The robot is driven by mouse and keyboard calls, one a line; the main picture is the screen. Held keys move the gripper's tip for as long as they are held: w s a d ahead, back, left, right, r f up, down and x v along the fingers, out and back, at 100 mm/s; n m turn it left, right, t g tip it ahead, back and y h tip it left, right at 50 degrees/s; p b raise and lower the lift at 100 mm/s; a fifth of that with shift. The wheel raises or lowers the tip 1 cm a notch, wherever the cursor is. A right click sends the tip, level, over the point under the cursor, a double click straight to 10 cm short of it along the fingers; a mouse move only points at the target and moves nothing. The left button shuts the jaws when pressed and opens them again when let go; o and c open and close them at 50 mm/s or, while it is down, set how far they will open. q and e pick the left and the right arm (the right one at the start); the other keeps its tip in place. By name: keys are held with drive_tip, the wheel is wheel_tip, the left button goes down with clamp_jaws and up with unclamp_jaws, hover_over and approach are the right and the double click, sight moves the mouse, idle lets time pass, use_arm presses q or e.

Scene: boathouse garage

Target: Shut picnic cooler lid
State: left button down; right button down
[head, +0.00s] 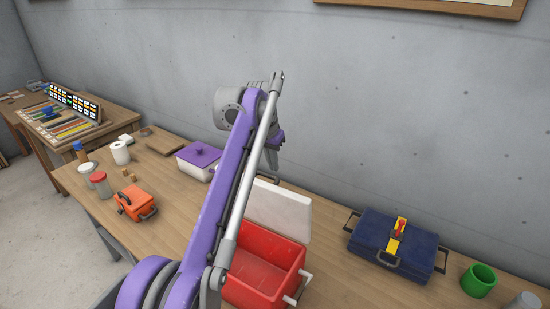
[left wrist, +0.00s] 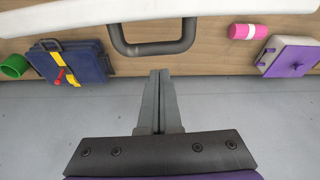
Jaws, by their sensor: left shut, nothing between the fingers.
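The picnic cooler (head: 262,275) has a red body and stands on the wooden table, partly behind my left arm in the head view. Its white lid (head: 280,210) is open, raised at the wall side. In the left wrist view a white edge, apparently the lid (left wrist: 90,34), crosses the top with a dark handle (left wrist: 152,47) on it. My left gripper (head: 269,160) is above and behind the lid, toward the wall. In the left wrist view its fingers (left wrist: 160,76) are together and empty, close to the handle; contact is unclear. My right gripper is not in view.
A blue case (head: 385,244) and a green cup (head: 479,280) stand right of the cooler. A white box with purple lid (head: 197,158), an orange case (head: 135,203) and jars stand left. A pink cylinder (left wrist: 247,31) lies nearby. The grey wall (head: 400,110) is close behind.

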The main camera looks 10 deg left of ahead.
use_arm(q)
drive_tip(key=shift+s+a, duration=0.3)
drive_tip(key=shift+s, duration=0.6)
drive_tip(key=shift+r, duration=0.1)
drive_tip(key=shift+s, duration=0.1)
